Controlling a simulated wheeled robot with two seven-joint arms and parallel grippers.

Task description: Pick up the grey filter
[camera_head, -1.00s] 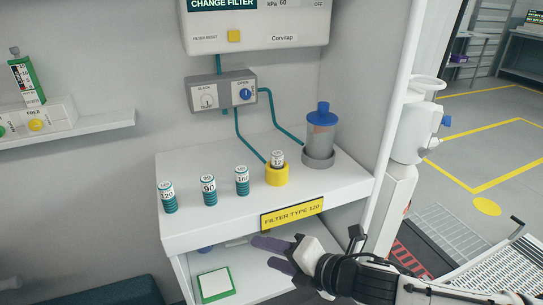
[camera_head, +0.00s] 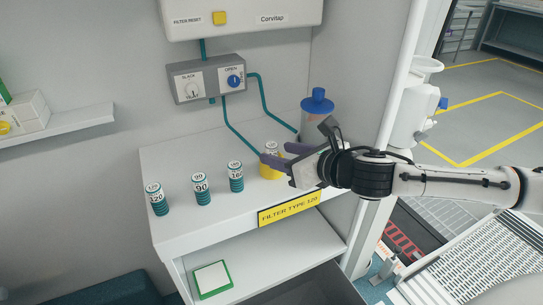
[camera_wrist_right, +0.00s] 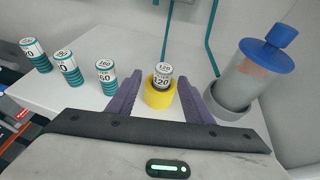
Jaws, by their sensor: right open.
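The grey filter (camera_wrist_right: 162,79), labelled 120, stands upright in a yellow holder (camera_wrist_right: 159,98) in the right wrist view. In the head view the filter (camera_head: 271,147) shows only at its top, and my gripper partly hides the yellow holder (camera_head: 268,172). My right gripper (camera_head: 277,155) is open at the holder, above the white counter. In the right wrist view its purple fingers (camera_wrist_right: 160,88) lie one on each side of the filter and holder, with visible gaps. My left gripper is not in view.
Several teal-banded filters (camera_head: 202,188) stand left of the holder on the white counter (camera_head: 230,222). A clear canister with a blue lid (camera_head: 318,102) stands close on the right. Teal hoses (camera_head: 232,128) run behind. A yellow sign reads FILTER TYPE 120 (camera_head: 289,208).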

